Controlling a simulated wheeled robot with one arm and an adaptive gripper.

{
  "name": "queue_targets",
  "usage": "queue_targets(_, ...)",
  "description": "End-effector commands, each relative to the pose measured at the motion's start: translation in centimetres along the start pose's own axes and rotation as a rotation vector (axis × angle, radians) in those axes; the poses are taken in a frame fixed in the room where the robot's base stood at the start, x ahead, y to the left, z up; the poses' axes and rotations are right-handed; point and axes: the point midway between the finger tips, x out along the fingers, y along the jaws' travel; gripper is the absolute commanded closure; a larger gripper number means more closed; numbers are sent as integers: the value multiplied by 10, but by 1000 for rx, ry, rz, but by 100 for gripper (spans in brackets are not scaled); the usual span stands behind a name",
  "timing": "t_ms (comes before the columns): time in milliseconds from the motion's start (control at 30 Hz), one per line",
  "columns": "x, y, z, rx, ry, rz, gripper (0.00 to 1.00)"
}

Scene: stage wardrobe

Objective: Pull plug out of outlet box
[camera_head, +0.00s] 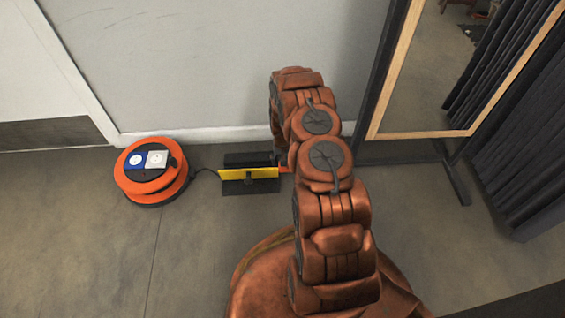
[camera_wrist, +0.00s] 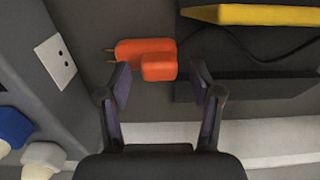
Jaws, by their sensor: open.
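An orange plug (camera_wrist: 130,50) shows in the wrist view, its two prongs bare and pointing left. My gripper (camera_wrist: 163,84) is open, with a finger on each side of the plug's near end; I cannot tell whether they touch it. The grey outlet box (camera_wrist: 40,95) is at the left of the wrist view. Its pale socket plate (camera_wrist: 55,61) has two dark holes. The prongs are apart from this plate. In the head view only a bit of orange (camera_head: 285,169) shows beside my arm; my arm hides the outlet box and gripper there.
A yellow-edged black object (camera_head: 249,173) lies on the floor left of my arm, with a dark cable by it. An orange cable reel (camera_head: 150,190) stands farther left. A wood-framed mirror (camera_head: 388,75) stands right, beside dark curtains (camera_head: 525,130). The wall's white skirting runs behind.

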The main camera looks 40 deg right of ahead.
Motion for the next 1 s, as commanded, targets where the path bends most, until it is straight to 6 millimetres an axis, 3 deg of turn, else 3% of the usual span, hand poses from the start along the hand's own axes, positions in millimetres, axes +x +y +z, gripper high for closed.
queue_targets(700,-93,0,1,0,-1,0,35)
queue_targets(1000,-108,0,0,0,-1,0,35)
